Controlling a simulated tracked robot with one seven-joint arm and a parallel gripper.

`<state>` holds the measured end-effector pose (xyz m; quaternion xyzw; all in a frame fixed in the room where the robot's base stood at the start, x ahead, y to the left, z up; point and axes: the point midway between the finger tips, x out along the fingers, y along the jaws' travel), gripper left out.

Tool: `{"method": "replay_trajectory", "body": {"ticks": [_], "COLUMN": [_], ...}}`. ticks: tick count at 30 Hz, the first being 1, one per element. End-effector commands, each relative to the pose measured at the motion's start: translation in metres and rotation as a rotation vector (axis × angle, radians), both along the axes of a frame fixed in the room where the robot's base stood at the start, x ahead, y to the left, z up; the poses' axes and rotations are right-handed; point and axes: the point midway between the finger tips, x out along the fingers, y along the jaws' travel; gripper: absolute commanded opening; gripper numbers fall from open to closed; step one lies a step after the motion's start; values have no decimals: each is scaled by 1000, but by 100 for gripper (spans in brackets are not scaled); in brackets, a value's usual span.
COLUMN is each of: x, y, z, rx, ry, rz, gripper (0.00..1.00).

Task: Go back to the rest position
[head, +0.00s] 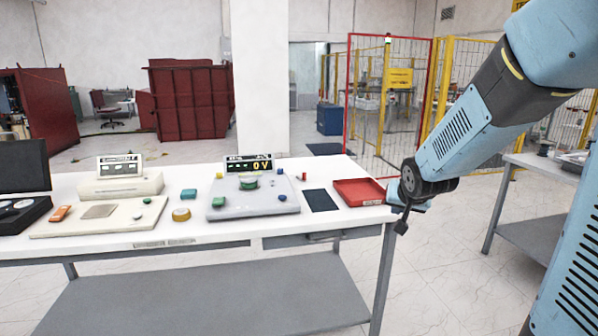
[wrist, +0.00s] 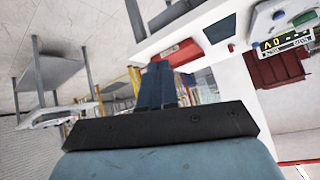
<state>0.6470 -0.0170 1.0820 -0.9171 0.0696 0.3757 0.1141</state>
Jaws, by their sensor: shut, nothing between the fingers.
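My gripper (head: 402,222) is at the end of my blue arm in the head view. It hangs just off the right end of the white table (head: 225,238), close to the red tray (head: 358,191). It looks small and dark there. In the wrist view its two dark blue fingers (wrist: 158,84) are together, with nothing between them. The wrist view is turned, and the red tray also shows there beyond the fingers.
The table bears a grey device with a 0 V display (head: 249,165), a beige device (head: 120,176), a dark pad (head: 320,200) and small coloured blocks. A second table (head: 545,168) stands right. A yellow and red fence (head: 385,105) stands behind. Floor between the tables is clear.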

Motion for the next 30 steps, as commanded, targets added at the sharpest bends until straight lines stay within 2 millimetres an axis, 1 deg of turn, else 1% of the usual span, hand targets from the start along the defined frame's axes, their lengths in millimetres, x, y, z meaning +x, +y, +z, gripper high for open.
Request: {"method": "replay_trajectory", "body": {"ticks": [1,6,11,15,21,24,27,30], "x": [-12,-54,-98,-138,-197,-222,-240,-251], "y": [2,3,5,7,12,14,15,17], "z": [11,37,57,71,86,90,92,93], "rx": [-19,-69,-102,-120,-129,-130,-127,-126], "ry": [9,67,121,170,235,261,281,294], "rz": [9,30,59,92,155,189,214,231], "gripper": [0,0,0,0,0,0,0,0]}}
